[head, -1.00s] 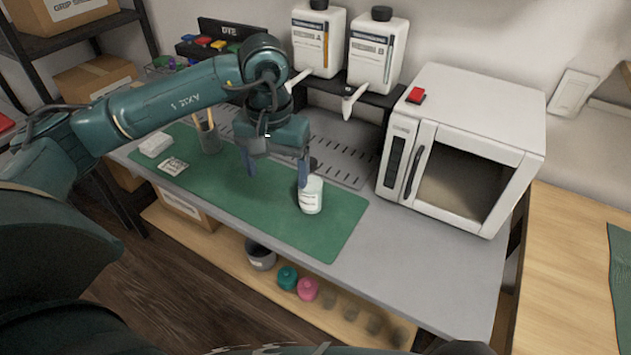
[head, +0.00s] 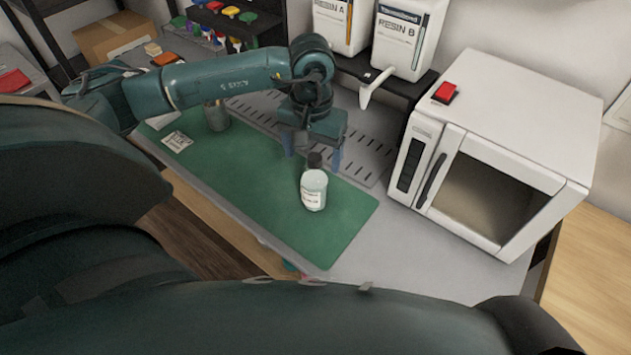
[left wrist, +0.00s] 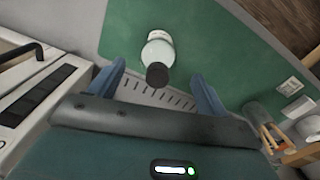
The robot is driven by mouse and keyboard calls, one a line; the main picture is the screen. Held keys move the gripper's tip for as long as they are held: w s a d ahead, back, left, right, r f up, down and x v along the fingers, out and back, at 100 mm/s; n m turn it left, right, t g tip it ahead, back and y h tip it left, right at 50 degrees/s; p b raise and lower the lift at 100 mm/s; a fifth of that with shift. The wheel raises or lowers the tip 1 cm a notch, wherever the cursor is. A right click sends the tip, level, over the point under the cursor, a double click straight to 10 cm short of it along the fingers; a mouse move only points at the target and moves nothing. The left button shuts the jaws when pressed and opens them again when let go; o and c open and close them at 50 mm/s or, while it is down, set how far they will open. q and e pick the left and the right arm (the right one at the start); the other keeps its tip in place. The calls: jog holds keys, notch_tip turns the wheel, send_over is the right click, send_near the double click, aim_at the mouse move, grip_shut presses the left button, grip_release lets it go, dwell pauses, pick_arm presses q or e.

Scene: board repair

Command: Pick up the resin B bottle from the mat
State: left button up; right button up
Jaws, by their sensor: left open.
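My left gripper (head: 312,153) is open and empty, just behind the bottle in the head view. In the left wrist view its fingers (left wrist: 162,85) are spread, with the dark cap between their lines and the bottle body beyond the tips. No finger clearly touches it. My right gripper is out of view.
Large jugs labelled RESIN A (head: 334,22) and RESIN B (head: 402,40) stand on a rack behind. A white oven (head: 560,130) is at right. A cup with tools (head: 216,116) and a small card (head: 177,142) lie left. The mat's front is clear.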

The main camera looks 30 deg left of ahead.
aim_at(315, 173)
pick_arm(q)
jog(key=shift+f, duration=0.85)
jog(key=f, duration=0.2)
jog(key=f+p, duration=0.1)
jog(key=f, duration=0.1)
jog(key=shift+w+f, duration=0.1)
jog(key=shift+w, duration=0.25)
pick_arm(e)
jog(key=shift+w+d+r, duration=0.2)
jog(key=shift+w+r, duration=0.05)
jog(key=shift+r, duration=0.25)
pick_arm(q)
jog(key=shift+f, duration=0.55)
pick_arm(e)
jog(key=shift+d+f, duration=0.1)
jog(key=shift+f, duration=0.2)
pick_arm(q)
jog(key=c, duration=1.1)
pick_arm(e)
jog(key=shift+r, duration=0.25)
pick_arm(q)
jog(key=shift+c, duration=0.5)
jog(key=shift+r, duration=0.1)
